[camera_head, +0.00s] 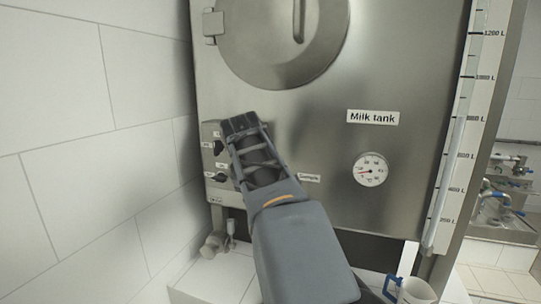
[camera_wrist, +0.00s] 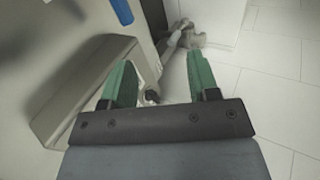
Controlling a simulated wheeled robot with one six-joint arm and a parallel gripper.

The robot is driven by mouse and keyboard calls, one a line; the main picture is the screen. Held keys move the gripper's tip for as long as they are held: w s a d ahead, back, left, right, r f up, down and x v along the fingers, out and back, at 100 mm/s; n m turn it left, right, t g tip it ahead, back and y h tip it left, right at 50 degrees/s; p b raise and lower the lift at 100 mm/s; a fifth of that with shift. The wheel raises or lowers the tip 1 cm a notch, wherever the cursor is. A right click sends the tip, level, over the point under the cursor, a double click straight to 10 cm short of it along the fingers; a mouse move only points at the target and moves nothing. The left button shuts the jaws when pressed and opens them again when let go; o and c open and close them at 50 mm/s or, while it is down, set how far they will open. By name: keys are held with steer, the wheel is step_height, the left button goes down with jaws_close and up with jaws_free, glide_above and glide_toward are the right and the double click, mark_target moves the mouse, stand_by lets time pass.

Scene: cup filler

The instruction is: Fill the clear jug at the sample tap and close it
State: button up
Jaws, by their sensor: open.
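My gripper (camera_head: 240,125) is in front of the left side of the steel milk tank (camera_head: 270,105), near a small control panel with dark knobs (camera_head: 218,147). In the wrist view its two green fingers (camera_wrist: 160,75) are spread apart with nothing held between them. A small dark knob-like part (camera_wrist: 152,97) shows beyond the fingers. The jug (camera_head: 417,291), pale with a blue handle, stands at the bottom right, partly cut off by the frame; I cannot tell whether it holds liquid. A "Sample" label (camera_head: 308,178) is right of my arm. The sample tap itself is not clearly visible, perhaps behind my arm.
A white tiled wall (camera_head: 80,150) stands close on the left. A pipe fitting (camera_head: 215,243) sits low under the tank above a white ledge (camera_head: 212,277). A gauge (camera_head: 370,169) and a level scale (camera_head: 455,140) are on the right. A blue object (camera_wrist: 122,10) shows in the wrist view.

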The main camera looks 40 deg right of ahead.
steer(key=d+r, duration=0.3)
steer(key=d, duration=0.1)
steer(key=shift+h, duration=0.4)
steer(key=x, duration=0.4)
steer(key=p+x, duration=0.1)
steer(key=x, duration=0.7)
steer(key=shift+s+d+f+p, duration=0.15)
steer(key=shift+s+d+p, duration=0.05)
steer(key=shift+s+p, duration=0.1)
jaws_close()
